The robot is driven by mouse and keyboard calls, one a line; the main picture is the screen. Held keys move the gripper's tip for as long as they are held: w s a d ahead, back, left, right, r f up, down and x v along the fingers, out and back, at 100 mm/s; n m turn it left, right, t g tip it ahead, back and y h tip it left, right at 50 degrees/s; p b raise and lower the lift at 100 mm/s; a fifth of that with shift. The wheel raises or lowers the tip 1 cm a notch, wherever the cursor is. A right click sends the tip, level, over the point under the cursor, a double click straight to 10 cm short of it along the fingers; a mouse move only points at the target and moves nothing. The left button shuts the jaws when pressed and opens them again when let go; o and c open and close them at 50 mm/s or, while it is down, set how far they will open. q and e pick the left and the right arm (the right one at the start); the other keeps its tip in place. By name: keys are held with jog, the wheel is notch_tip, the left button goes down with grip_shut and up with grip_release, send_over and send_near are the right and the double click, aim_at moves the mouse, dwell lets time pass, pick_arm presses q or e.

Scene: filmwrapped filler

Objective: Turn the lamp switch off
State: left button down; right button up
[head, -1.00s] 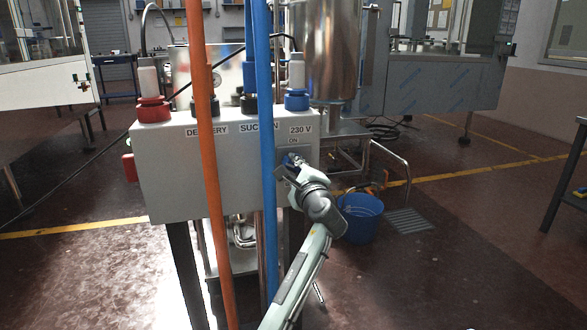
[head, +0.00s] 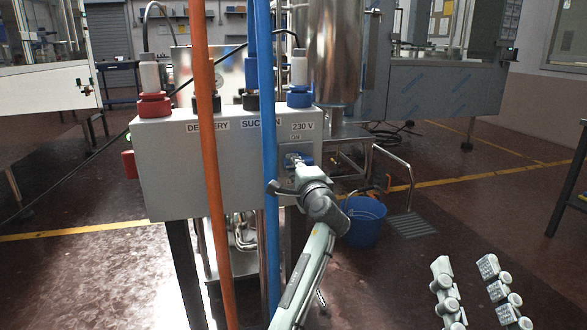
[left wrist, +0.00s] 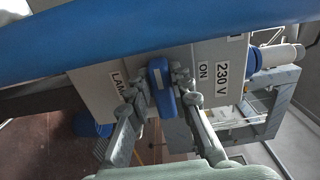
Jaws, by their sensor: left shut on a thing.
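The lamp switch is a blue knob (left wrist: 162,86) on the grey control box (head: 170,180), between an "ON" label and a partly covered "LAMP" label. My left gripper (left wrist: 158,92) is shut on it, one finger on each side; it also shows in the head view (head: 292,162). In the left wrist view, the knob's long side runs across the line between the two labels. In the head view the knob is mostly hidden by the gripper. My right gripper (head: 466,265) is at the lower right, fingers apart and empty.
An orange hose (head: 204,130) and a blue hose (head: 267,120) hang in front of the box, the blue one close left of my left gripper. A blue bucket (head: 362,222) stands on the floor behind. The floor at right is fairly clear.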

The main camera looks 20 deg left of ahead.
pick_arm(q)
jog(key=c, duration=1.4)
grip_release()
jog(key=shift+o, duration=0.2)
jog(key=v, duration=0.7)
jog(key=shift+s+d, duration=0.15)
jog(key=shift+s, duration=0.05)
